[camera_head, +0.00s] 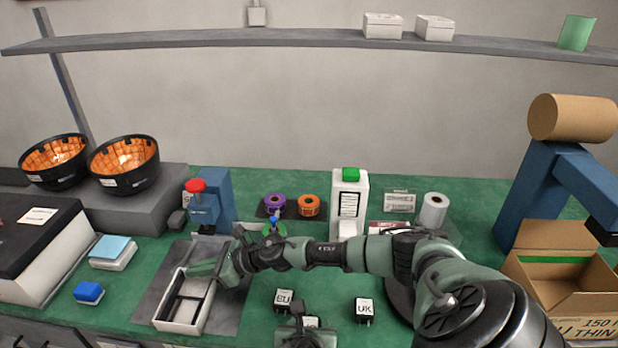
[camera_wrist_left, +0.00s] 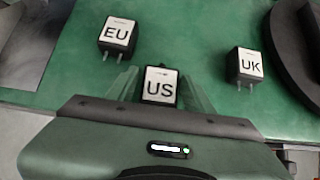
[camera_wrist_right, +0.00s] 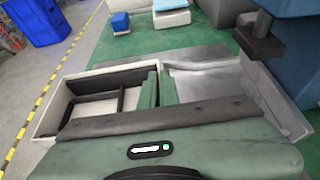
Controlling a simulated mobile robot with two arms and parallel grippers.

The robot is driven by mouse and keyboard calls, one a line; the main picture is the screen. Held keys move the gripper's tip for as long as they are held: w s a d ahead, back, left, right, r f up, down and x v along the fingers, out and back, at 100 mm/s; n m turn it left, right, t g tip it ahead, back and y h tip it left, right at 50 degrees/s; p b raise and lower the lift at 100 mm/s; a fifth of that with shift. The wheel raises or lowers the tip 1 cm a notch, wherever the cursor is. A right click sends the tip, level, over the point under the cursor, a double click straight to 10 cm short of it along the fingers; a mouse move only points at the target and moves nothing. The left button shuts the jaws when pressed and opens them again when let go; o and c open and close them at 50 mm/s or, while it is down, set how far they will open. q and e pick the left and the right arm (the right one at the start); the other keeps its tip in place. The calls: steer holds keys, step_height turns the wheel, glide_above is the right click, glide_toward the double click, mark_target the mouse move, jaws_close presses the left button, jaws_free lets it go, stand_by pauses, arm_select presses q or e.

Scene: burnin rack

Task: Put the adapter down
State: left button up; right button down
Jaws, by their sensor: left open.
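The US adapter (camera_wrist_left: 160,86) is a black plug block with a white label. It is on the green mat between the fingers of my left gripper (camera_wrist_left: 160,92), which is open, with space on both sides of the adapter. In the head view the adapter (camera_head: 312,321) is partly hidden by my left gripper (camera_head: 303,322). My right gripper (camera_wrist_right: 157,90) is at the right side of a white divided tray (camera_wrist_right: 105,75). Its fingers are close together there, and I cannot tell whether they hold the tray wall.
The EU adapter (camera_wrist_left: 117,33) is to the left of the US adapter, and the UK adapter (camera_wrist_left: 244,66) to the right. The tray lies on a grey mat (camera_head: 228,312). An open cardboard box (camera_head: 560,272) stands at the right. My right arm crosses the table.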

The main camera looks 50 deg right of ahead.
arm_select(q)
jaws_close()
steer(key=shift+r, duration=0.1)
